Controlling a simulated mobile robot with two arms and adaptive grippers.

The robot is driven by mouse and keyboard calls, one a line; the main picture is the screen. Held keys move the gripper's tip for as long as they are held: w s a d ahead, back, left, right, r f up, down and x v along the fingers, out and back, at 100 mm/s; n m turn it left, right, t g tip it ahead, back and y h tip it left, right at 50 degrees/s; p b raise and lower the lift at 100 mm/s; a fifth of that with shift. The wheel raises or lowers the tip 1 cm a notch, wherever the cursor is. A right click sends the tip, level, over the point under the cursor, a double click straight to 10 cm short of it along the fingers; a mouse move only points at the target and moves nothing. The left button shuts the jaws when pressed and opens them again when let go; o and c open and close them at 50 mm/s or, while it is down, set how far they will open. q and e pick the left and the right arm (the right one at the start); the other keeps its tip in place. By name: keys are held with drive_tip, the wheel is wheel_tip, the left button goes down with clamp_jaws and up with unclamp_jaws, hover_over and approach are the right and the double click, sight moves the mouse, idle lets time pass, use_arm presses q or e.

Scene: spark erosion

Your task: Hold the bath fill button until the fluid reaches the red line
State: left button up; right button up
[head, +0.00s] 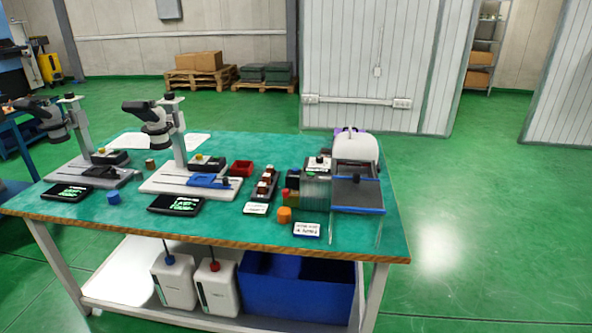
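A small machine with a rounded white head (356,148) stands at the right end of the green-topped table (395,235). Below its head is a dark front panel (357,194) with a blue lower edge, and faint clear walls show under it. A ribbed grey block (316,192) stands just left of it. I cannot pick out the fill button, the fluid level or a red line at this distance. Neither of my grippers is in view.
Two microscope stands (178,140) (80,125), black display units (176,204), a red tray (241,168) and an orange cylinder (284,214) share the table. White canisters (174,282) and a blue bin (295,288) sit on the lower shelf. Green floor (480,220) is clear to the right.

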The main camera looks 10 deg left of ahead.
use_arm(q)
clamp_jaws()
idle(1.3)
